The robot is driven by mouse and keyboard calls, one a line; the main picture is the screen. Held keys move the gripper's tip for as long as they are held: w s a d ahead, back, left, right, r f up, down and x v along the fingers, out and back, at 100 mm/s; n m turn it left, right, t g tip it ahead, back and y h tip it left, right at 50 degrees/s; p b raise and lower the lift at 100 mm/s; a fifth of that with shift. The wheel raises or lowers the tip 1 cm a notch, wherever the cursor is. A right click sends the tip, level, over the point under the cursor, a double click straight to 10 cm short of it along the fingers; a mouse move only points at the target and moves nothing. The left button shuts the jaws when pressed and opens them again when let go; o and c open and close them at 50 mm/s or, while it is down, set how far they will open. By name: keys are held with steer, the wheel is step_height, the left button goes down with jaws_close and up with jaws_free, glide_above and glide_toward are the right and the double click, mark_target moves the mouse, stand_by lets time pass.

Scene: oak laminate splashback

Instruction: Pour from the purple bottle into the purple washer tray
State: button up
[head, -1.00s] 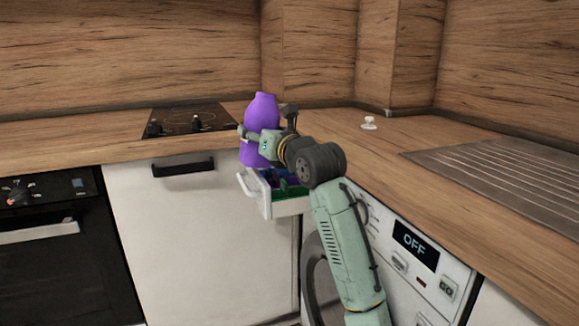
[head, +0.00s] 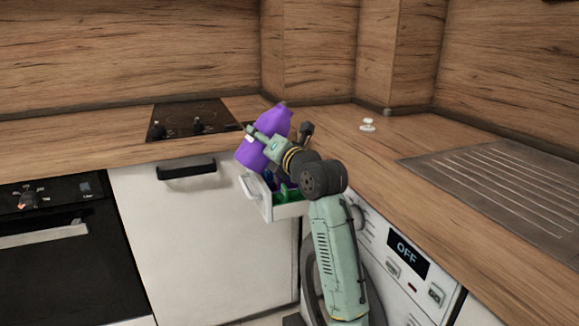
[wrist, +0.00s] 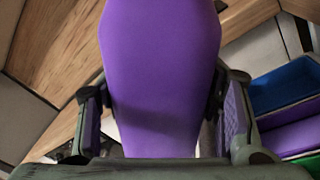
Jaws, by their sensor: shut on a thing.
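My gripper (head: 277,133) is shut on the purple bottle (head: 250,155), one finger on each side of it. The bottle is tilted, its top leaning to the right in the head view. It hangs just above the open washer drawer (head: 290,211). In the wrist view the bottle (wrist: 160,70) fills the middle between the fingers. The purple washer tray (wrist: 290,138) lies at the right of the wrist view, between a blue tray (wrist: 284,85) and a green tray (wrist: 310,162). In the head view the bottle and arm hide most of the purple tray. No liquid is visible.
The washing machine's display (head: 408,254) reads OFF. A wooden worktop (head: 365,150) runs above it, with a small white object (head: 367,125) and a ribbed drainer (head: 500,185). A hob (head: 190,120) lies at the back left, above a white cabinet door (head: 205,240).

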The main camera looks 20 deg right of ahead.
steer(key=shift+m, duration=0.3)
steer(key=shift+p, duration=0.55)
steer(key=shift+s+a+f+m+p, duration=0.1)
steer(key=shift+a+f+m+p, duration=0.1)
steer(key=shift+f+m+p, duration=0.35)
steer(key=shift+a+f+m+p, duration=0.2)
steer(key=shift+f+m+p, duration=0.3)
steer(key=shift+m+p, duration=0.05)
stand_by(1.5)
steer(key=shift+a+f+m+p, duration=0.15)
steer(key=shift+m+p, duration=0.65)
steer(key=shift+p, duration=1.3)
steer(key=shift+a+f+m+p, duration=0.15)
steer(key=shift+m+p, duration=0.65)
steer(key=shift+p, duration=1.25)
stand_by(0.4)
